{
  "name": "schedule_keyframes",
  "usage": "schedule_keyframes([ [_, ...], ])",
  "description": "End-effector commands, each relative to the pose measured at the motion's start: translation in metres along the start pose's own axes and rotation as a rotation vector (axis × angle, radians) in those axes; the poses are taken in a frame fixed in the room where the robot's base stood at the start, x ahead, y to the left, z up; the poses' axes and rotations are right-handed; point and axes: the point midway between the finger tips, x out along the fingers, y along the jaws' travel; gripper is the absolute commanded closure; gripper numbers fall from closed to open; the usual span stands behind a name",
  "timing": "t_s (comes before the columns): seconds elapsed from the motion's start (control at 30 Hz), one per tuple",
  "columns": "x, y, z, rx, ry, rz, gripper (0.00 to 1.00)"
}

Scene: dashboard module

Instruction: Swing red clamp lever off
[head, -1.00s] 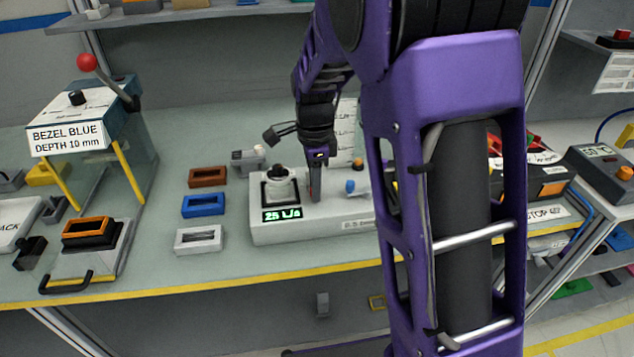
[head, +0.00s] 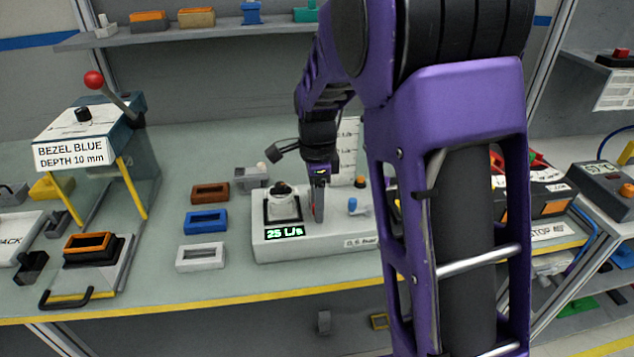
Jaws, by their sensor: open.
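Nothing is visibly held. No red clamp lever shows clearly on the unit; the gripper and my arm cover part of it. A red ball-ended lever (head: 94,80) stands up on the press at the left, well away from my gripper.
A blue knob (head: 352,205) stands right of my gripper. My arm hides much of the right side.

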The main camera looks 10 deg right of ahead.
Motion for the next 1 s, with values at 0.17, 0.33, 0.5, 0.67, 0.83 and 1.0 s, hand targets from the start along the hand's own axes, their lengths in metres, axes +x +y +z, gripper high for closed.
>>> schedule_keyframes([
  [0.17,-0.029,-0.001,0.0,0.0,-0.001,-0.006,0.46],
  [0.33,-0.07,-0.001,0.0,-0.001,-0.001,-0.008,0.46],
  [0.5,-0.112,-0.001,0.0,0.0,-0.001,-0.006,0.46],
  [0.67,-0.143,-0.001,0.0,0.0,-0.001,-0.006,0.46],
  [0.83,-0.164,-0.001,0.0,0.0,-0.001,-0.004,0.46],
  [1.0,-0.171,0.0,0.0,0.0,0.0,-0.002,0.46],
])
